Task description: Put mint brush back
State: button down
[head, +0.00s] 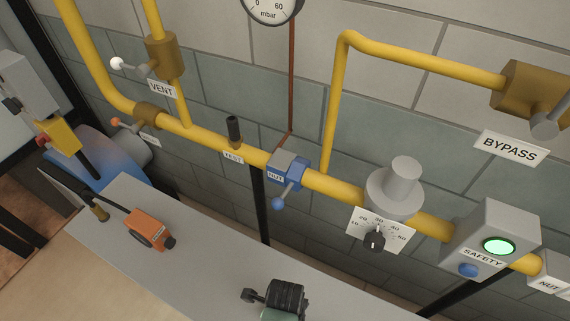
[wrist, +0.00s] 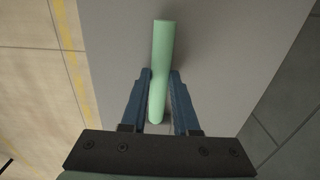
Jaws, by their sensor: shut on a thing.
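In the wrist view my gripper (wrist: 161,76) is shut on the mint brush (wrist: 160,48). Its blue fingers press on both sides of a smooth, pale green round bar. The bar lies lengthwise between the fingers and reaches up past their tips. No bristles show. A grey surface (wrist: 225,45) lies under the brush; I cannot tell the gap between them. In the head view neither the fingers nor the held bar shows clearly.
A grey bench (head: 205,270) runs below yellow pipes on a tiled wall. An orange device (head: 149,230) sits on its left part. A dark ribbed object (head: 285,296), possibly part of my arm, is at the lower edge. The bench between them is clear.

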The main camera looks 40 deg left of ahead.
jog(key=c, duration=0.7)
grip_release()
jog(key=shift+o, duration=0.2)
notch_tip(320, 180, up, 12)
jog(key=shift+p, duration=0.35)
